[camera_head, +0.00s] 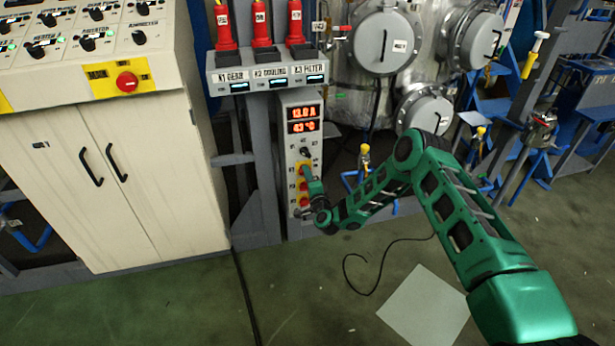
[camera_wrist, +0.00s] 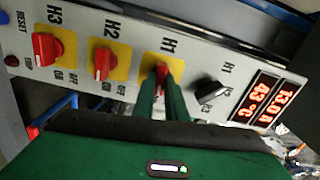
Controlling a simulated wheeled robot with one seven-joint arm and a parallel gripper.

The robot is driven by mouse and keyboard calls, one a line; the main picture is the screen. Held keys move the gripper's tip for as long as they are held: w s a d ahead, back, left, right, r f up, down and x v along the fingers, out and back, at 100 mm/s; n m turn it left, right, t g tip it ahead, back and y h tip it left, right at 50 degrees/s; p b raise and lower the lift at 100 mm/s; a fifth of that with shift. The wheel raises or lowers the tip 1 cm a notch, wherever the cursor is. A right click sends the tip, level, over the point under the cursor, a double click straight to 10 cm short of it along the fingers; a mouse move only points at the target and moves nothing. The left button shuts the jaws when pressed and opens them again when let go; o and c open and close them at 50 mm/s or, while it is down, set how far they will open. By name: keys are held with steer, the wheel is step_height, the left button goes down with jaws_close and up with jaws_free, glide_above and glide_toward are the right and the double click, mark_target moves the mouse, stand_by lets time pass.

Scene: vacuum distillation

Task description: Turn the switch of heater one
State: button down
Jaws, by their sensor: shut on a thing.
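The control panel (camera_head: 287,150) of the heaters is narrow and upright, with a lit red display above its switches. In the wrist view the panel lies slanted. The heater one switch, marked H1 (camera_wrist: 162,72), is a red knob on a yellow plate. My gripper (camera_wrist: 162,90) is shut on this knob, with one green finger on either side. The fingers hide much of the knob and its ON and OFF marks, so I cannot tell its setting. In the head view my gripper (camera_head: 307,171) is at the panel and covers the H1 knob.
Red switches H2 (camera_wrist: 104,63) and H3 (camera_wrist: 44,48) sit beside H1, close to my fingers. A black selector knob (camera_wrist: 208,89) lies on the other side. The display (camera_wrist: 259,99) reads 13.0 A and 43 °C. A white cabinet (camera_head: 130,190) stands left of the panel.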

steer(key=shift+d+f+m, duration=0.2)
steer(key=shift+d+m, duration=0.1)
steer(key=shift+m, duration=0.3)
steer(key=c, duration=1.9)
jaws_free()
steer(key=shift+o, duration=0.5)
steer(key=shift+a, duration=0.1)
steer(key=v, duration=1)
steer(key=shift+s, duration=0.25)
steer(key=shift+r, duration=0.1)
